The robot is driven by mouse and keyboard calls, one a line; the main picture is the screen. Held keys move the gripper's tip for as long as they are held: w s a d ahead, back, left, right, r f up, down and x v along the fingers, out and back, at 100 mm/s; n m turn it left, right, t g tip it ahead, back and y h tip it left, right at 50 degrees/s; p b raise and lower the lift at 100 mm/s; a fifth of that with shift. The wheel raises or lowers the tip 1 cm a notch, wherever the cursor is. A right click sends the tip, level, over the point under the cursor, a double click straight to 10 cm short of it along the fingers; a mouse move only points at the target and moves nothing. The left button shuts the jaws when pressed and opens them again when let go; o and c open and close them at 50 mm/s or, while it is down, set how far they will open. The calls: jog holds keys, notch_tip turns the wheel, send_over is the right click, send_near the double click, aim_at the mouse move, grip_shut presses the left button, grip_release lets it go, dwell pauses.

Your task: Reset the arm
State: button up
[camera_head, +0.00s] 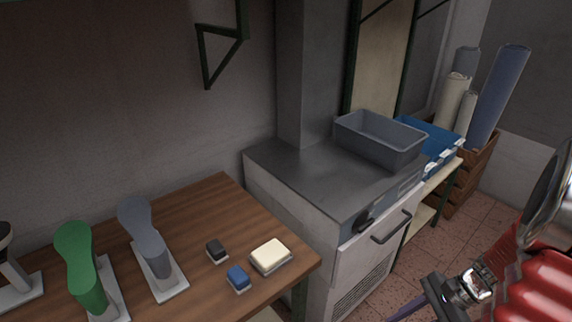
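My arm comes in at the lower right, with red ribbed and silver parts. My gripper (428,302) is at its end, near the bottom edge, over the tiled floor and to the right of the grey cabinet (338,240). A dark bracket and a slim purplish finger-like part show. The rest is cut off or hidden, so I cannot tell how far apart the fingers are. I see nothing held in it. It is apart from the wooden table (205,205) and the shoe lasts.
A green last (80,265) and a grey-blue last (145,235) stand on white bases on the table. Black (217,250), blue (239,278) and cream (270,255) blocks lie nearby. A grey bin (380,138) sits on the cabinet. Rolls (497,95) stand in a wooden crate (462,190) behind.

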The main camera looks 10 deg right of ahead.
jog(key=a+r+n+t+h, duration=0.2)
jog(key=a+r+n+h, duration=0.1)
jog(key=a+r+n, duration=0.6)
jog(key=w+a+r+n+t+h, duration=0.1)
jog(key=a+r+n+h, duration=0.3)
jog(key=a+r+n, duration=0.4)
notch_tip(320, 180, up, 5)
jog(key=shift+w+a+r+n+t, duration=0.1)
jog(key=shift+w+a+n+t, duration=0.25)
jog(key=shift+n+t, duration=0.55)
dwell(1.1)
